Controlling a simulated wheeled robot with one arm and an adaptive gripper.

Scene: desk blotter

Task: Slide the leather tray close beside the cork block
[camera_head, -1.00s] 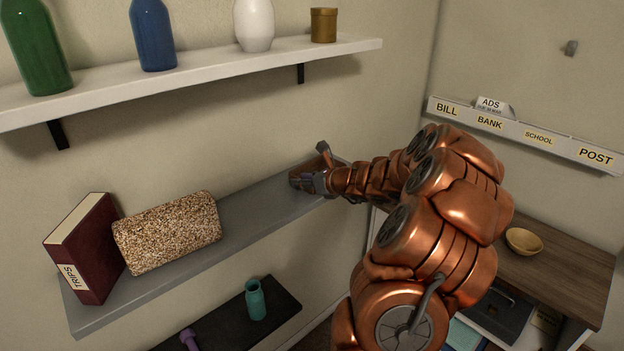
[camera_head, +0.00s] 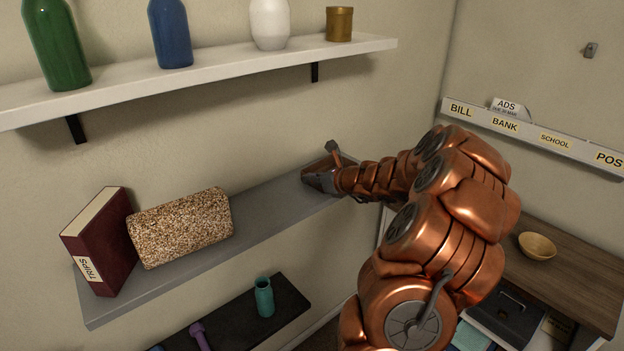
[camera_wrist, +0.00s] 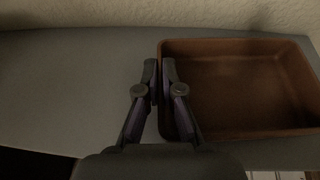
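The leather tray (camera_wrist: 240,85) is a brown, shallow, open box. It fills the right of the wrist view and looks empty. In the head view, the tray (camera_head: 314,179) sits near the right end of the grey shelf, partly hidden by my gripper (camera_head: 328,172). In the wrist view, my gripper (camera_wrist: 160,75) is nearly closed, one finger on each side of the tray's left wall, and looks shut on it. The cork block (camera_head: 182,228) is speckled tan and lies left of the tray, with a wide gap between them.
A dark red TRIPS book (camera_head: 105,240) leans left of the block. The grey shelf (camera_head: 262,206) is bare between block and tray. A white shelf (camera_head: 200,81) with bottles hangs above. A dark shelf (camera_head: 236,318) with a teal bottle (camera_head: 264,297) lies below.

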